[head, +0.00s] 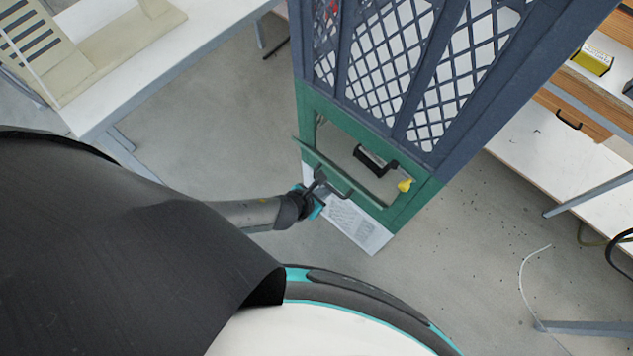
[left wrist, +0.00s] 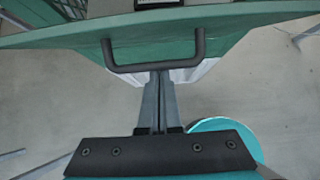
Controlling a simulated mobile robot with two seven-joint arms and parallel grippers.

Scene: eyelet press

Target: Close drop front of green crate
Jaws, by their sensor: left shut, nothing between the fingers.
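The green crate (head: 410,205) stands below the dark mesh cage, right of centre in the head view. Its drop front (head: 311,158) is tilted outward, with a gap behind its top edge through which the inside shows. It carries a dark bar handle (head: 345,190), which also shows in the left wrist view (left wrist: 155,67) on the green panel (left wrist: 75,35). My left gripper (head: 320,183) is at the outer side of the drop front, by the handle. Its fingers (left wrist: 160,75) are shut and empty, with tips at the handle bar; contact is unclear. My right gripper is out of view.
A black object (head: 372,160) and a small yellow item (head: 404,185) show at the crate opening. The mesh cage (head: 400,70) rises above. A pale bench (head: 165,60) stands at upper left and a wooden-drawer bench (head: 590,130) at right. Floor between is clear.

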